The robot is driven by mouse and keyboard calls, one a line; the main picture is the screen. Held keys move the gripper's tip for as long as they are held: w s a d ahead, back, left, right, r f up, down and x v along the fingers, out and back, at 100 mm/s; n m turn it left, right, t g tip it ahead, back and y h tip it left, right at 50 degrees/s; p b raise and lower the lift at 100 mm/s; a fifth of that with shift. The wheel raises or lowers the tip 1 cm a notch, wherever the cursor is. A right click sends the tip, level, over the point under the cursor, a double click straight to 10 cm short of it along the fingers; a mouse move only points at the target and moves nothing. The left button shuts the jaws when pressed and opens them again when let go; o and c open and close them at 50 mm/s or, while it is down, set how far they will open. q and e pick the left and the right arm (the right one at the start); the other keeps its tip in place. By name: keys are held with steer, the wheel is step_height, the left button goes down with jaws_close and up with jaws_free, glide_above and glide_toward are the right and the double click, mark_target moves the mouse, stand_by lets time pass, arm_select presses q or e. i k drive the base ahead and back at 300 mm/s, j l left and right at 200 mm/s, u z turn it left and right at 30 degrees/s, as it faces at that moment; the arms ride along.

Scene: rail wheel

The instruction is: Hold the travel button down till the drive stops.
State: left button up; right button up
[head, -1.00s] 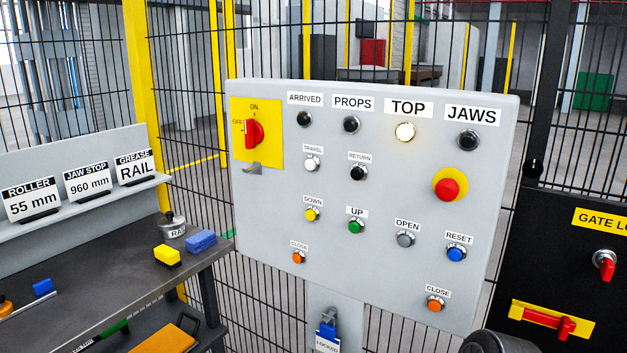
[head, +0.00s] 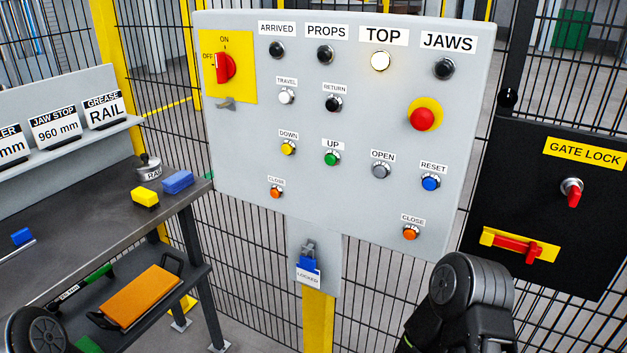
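The grey control panel (head: 235,150) stands upright in the middle of the head view. The white travel button (head: 286,97) is at its upper left, under the TRAVEL label, with nothing touching it. Above it the ARRIVED lamp (head: 277,50) is dark. The PROPS lamp (head: 325,54) and JAWS lamp (head: 444,68) are dark too, and the TOP lamp (head: 380,61) is lit. The red main switch (head: 225,68) sits on a yellow plate. Parts of my arms show at the bottom left and bottom right. Neither gripper is in view.
A dark workbench (head: 75,235) with yellow and blue blocks stands at the left. A black gate lock box (head: 530,220) is at the right. A wire fence runs behind the panel. A blue padlock (head: 308,265) hangs below it. The space before the panel's upper half is clear.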

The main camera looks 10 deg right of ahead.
mark_target(284, 97)
steer(key=i+j+z, duration=0.1)
steer(key=z, duration=0.25)
steer(key=i+j+z, duration=0.15)
steer(key=z, duration=0.25)
steer(key=i+j+z, duration=0.1)
steer(key=j+z, duration=0.25)
steer(key=i+j, duration=0.15)
steer(key=j, duration=0.15)
steer(key=i+j+z, duration=0.1)
steer(key=j, duration=0.2)
steer(key=i+j, duration=0.15)
steer(key=j, duration=0.2)
steer(key=i+j+z, duration=0.1)
steer(key=j, duration=0.2)
